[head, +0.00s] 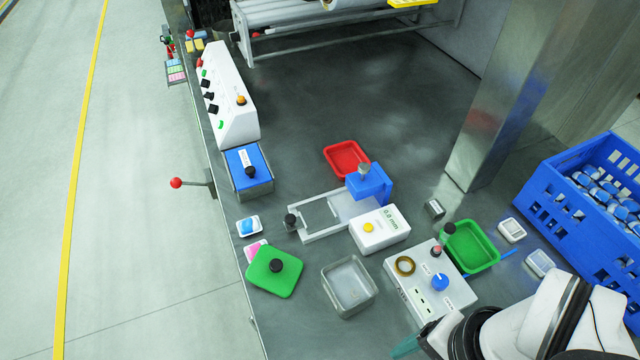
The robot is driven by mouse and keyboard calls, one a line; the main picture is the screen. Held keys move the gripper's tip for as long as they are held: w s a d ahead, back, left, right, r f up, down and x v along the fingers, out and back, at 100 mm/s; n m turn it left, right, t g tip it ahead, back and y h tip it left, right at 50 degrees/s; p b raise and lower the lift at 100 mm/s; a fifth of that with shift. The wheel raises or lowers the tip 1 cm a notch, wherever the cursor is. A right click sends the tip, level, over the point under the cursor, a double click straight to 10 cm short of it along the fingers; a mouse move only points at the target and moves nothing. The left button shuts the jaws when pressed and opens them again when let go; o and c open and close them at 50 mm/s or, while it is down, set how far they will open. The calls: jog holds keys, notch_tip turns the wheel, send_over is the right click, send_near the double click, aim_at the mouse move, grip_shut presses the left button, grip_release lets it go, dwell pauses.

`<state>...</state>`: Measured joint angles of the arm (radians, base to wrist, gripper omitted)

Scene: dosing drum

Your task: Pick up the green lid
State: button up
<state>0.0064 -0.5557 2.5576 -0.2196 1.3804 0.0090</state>
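The green lid (270,281) is a flat, rounded square plate with a black knob on top. It lies near the left front edge of the metal bench, left of an open grey metal box (349,286). It partly covers a pink-and-white packet (253,251). My gripper (408,345) shows only in part at the bottom edge, as a teal tip beside the white and black wrist. It is well to the right of the lid and apart from it. Whether its fingers are open or shut is not visible.
A white control box (420,300) with a brass ring and blue knob stands between lid and arm. A green tray (471,247), red tray (346,159), gauge box (379,231) and blue-lidded container (248,170) are nearby. A blue crate (569,204) stands right.

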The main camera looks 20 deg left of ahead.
jog(key=w+a+r+n, duration=0.2)
jog(key=w+a+n, duration=0.2)
jog(key=w+n, duration=0.25)
jog(key=n+h, duration=0.2)
jog(key=n, duration=1.5)
send_over(274, 264)
notch_tip(274, 264, down, 5)
notch_tip(274, 264, down, 15)
jog(key=shift+f, duration=0.15)
grip_shut()
